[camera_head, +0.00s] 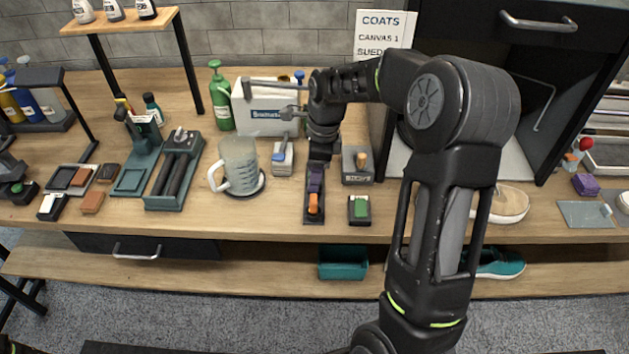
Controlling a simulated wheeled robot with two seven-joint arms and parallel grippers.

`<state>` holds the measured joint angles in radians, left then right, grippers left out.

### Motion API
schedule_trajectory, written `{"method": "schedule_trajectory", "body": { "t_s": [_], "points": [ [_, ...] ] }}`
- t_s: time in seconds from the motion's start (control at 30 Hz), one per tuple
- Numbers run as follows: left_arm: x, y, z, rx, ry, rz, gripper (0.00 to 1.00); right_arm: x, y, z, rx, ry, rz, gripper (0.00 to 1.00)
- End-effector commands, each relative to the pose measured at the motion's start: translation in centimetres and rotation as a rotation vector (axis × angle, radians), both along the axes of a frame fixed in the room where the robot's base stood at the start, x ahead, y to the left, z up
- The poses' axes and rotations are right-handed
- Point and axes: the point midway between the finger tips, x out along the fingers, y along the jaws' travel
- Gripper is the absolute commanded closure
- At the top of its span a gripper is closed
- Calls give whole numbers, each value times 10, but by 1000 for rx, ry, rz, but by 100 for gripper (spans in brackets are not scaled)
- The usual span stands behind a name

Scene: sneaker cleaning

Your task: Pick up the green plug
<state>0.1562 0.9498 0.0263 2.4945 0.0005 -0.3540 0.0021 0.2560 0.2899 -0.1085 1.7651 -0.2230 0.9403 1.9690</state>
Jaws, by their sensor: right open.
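A small green block, which looks like the green plug (360,208), sits in a small dark holder near the table's front edge, right of centre. My right gripper (265,98) is over the back of the table, up and left of the green plug and well apart from it. Its grey fingers point left and stand apart, with nothing visible between them. Its wrist hangs above a dark holder (314,215) with purple and orange pieces. My left gripper is not in view.
A grey block with an orange knob (361,160) stands just behind the green plug. A clear measuring jug (238,165), a white box (265,115) and a green bottle (220,98) stand to the left. A tan shoe (508,205) lies to the right.

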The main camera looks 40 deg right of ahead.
Motion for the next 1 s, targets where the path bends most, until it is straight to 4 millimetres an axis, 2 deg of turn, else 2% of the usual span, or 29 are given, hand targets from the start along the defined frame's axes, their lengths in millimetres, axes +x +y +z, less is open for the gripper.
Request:
{"method": "schedule_trajectory", "body": {
  "t_s": [0.57,1.0],
  "points": [
    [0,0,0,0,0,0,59,0,0,0,0,0,0,59],
    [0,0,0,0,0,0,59,0,0,0,0,0,0,95]
  ]
}}
